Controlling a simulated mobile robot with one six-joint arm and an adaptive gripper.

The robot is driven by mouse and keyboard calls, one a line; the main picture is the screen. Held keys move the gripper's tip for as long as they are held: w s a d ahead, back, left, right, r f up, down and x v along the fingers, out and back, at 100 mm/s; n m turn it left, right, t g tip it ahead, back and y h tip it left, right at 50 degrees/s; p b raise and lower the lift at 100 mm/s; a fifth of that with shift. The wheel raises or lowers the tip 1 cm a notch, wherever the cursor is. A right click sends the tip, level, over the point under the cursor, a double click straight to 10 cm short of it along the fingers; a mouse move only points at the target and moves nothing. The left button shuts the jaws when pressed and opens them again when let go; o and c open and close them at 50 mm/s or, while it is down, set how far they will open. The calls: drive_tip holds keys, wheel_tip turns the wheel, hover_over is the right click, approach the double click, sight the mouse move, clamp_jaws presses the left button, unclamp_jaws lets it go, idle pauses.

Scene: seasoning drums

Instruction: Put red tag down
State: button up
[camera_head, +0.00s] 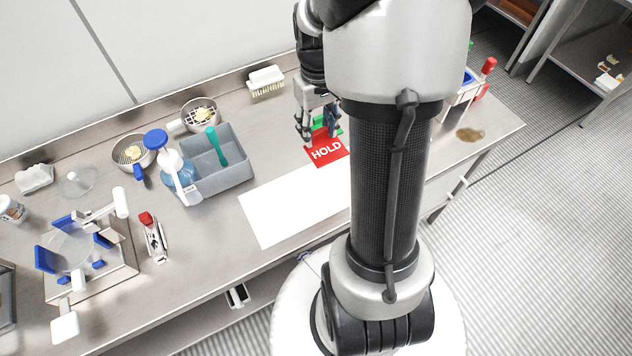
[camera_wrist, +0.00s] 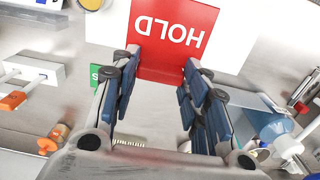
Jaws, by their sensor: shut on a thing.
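The red tag (camera_head: 326,151) with white HOLD lettering is at my gripper (camera_head: 319,128), near the back end of the white sheet (camera_head: 285,212). In the wrist view the red tag (camera_wrist: 178,32) reads upside down. Its near edge is between the fingertips of my gripper (camera_wrist: 160,68), which is shut on it. The white sheet (camera_wrist: 112,22) shows behind the tag there. I cannot tell whether the tag touches the sheet or the bench. A green piece (camera_head: 319,121) shows behind the fingers, partly hidden.
A white brush (camera_head: 266,80) lies at the back. A scale-like device (camera_head: 95,265) and a red-capped item (camera_head: 153,238) are at left. A brown spill (camera_head: 470,135) is at right.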

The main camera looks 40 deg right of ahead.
drive_tip(key=b, duration=0.4)
hover_over(317, 177)
wheel_tip(317, 177, down, 13)
drive_tip(key=shift+f, duration=0.1)
drive_tip(key=shift+f+b, duration=0.45)
drive_tip(key=shift+f, duration=1.65)
drive_tip(key=shift+f, duration=0.2)
drive_tip(key=o, duration=0.9)
drive_tip(key=shift+c, duration=0.2)
drive_tip(key=shift+r, duration=0.15)
